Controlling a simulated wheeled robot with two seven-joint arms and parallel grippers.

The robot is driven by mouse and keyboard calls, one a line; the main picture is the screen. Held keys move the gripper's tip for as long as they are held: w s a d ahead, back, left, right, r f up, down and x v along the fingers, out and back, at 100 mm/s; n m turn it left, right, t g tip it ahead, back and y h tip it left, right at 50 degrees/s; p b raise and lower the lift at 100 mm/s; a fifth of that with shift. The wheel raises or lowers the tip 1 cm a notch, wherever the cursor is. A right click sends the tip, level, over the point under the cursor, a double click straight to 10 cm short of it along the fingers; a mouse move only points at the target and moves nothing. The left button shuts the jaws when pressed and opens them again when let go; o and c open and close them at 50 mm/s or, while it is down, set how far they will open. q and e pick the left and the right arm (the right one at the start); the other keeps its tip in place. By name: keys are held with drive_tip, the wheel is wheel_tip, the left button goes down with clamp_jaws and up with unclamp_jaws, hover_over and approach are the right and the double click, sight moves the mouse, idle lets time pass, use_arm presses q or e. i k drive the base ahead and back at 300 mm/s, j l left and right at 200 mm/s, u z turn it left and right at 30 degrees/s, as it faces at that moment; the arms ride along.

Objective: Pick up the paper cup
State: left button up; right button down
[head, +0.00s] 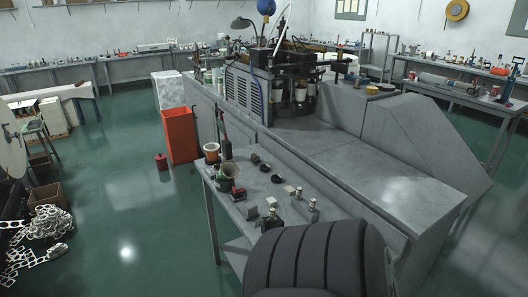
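White paper cups (299,94) sit under the dark forming head of the cup machine (290,60) at the back centre. More pale cup-like shapes (213,78) stand at the machine's left, too small to make out clearly. On the small grey bench in front, a container with an orange rim and pale inside (211,151) stands behind an olive one (228,172); I cannot tell whether either is a paper cup. Neither of my grippers is in view.
The grey bench (255,178) also carries small blocks and dark discs. An orange-red bin (180,135) and a small red can (162,162) stand on the green floor. White scrap (45,225) lies at lower left. A dark ribbed form fills the bottom centre.

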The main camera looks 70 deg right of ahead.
sight(212, 154)
drive_tip(key=i+z, duration=0.15)
drive_tip(key=z, duration=0.25)
drive_tip(key=i+z, duration=0.1)
drive_tip(key=z, duration=0.35)
drive_tip(key=i+j+z, duration=0.1)
drive_tip(key=z, duration=0.3)
drive_tip(key=i+j+z, duration=0.1)
drive_tip(key=z, duration=0.35)
drive_tip(key=i+j+z, duration=0.15)
drive_tip(key=z, duration=0.25)
